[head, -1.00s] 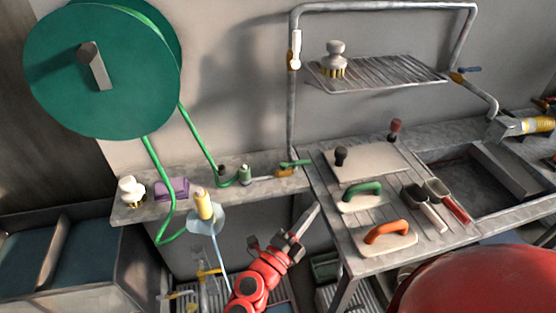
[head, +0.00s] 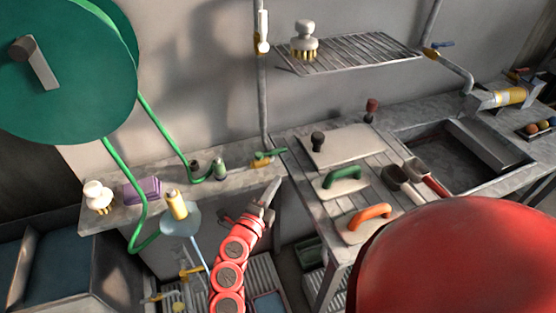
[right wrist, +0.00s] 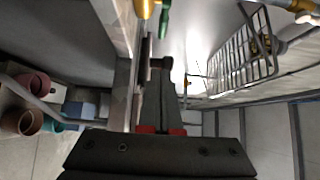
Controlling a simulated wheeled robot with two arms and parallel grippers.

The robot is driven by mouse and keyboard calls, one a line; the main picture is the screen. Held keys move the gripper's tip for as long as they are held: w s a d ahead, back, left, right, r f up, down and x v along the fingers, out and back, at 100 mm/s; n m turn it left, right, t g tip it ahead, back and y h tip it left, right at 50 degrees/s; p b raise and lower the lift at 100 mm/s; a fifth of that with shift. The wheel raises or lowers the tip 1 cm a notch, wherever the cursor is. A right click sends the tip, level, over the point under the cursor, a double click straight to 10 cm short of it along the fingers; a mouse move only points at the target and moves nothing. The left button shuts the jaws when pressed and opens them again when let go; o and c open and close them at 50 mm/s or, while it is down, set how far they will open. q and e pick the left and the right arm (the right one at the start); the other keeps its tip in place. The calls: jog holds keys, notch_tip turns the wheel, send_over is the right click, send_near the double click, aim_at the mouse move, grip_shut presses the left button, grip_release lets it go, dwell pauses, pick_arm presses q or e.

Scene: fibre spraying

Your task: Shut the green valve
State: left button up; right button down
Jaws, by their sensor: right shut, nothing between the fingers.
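The green valve has a green lever (head: 270,153) on a yellow brass body (head: 261,162), at the right end of the narrow grey ledge. In the right wrist view the shut fingers (right wrist: 160,65) point up the picture, and the green lever (right wrist: 164,18) and yellow body (right wrist: 147,7) show at the top edge, beyond the fingertips. My left gripper is not in view.
A green hose reel (head: 60,65) hangs at upper left. The slatted table (head: 290,165) is right of the valve, close to the gripper. Other valves with a white handle (head: 262,30) and blue handle (head: 441,44) sit on pipes.

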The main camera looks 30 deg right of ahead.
aim_at(284, 152)
jog(key=w+d, duration=0.2)
jog(key=w, duration=0.1)
jog(key=w+d+p, duration=0.1)
jog(key=w+d, duration=0.2)
jog(key=shift+w+d, duration=0.1)
jog(key=shift+d, duration=0.15)
jog(key=shift+w+d, duration=0.1)
jog(key=shift+w, duration=0.2)
jog(key=shift+d+p, duration=0.1)
jog(key=shift+p, duration=0.3)
